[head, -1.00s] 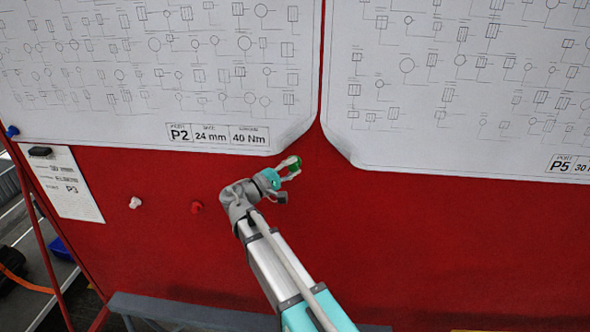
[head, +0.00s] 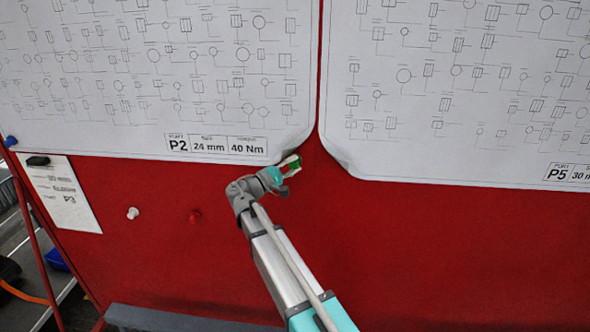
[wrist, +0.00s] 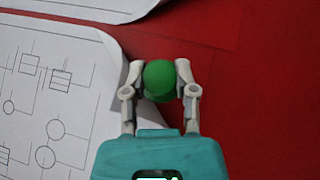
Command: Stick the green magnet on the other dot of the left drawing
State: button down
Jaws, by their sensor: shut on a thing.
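My gripper (head: 290,166) is shut on the green magnet (wrist: 159,80), which shows round between the two fingers in the wrist view. In the head view the gripper is at the lower right corner of the left drawing (head: 140,95), where the paper curls up. The magnet (head: 292,168) is partly hidden by the fingers there. In the wrist view the left drawing (wrist: 85,110) lies left of and under the left finger, with red board on the right. I cannot tell whether the magnet touches the board or paper. No dot can be made out on the left drawing.
The right drawing (head: 460,100) hangs beside it, its lower left corner curling. A white magnet (head: 132,213) and a red magnet (head: 195,216) sit on the red board (head: 400,260). A small sheet (head: 65,200) with a black magnet (head: 38,161) and a blue magnet (head: 10,141) are at far left.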

jog(key=shift+w, duration=1.7)
jog(key=shift+w+d, duration=0.1)
jog(key=shift+w, duration=0.1)
dwell(0.3)
jog(key=shift+c, duration=1.6)
grip_release()
jog(key=shift+s, duration=0.15)
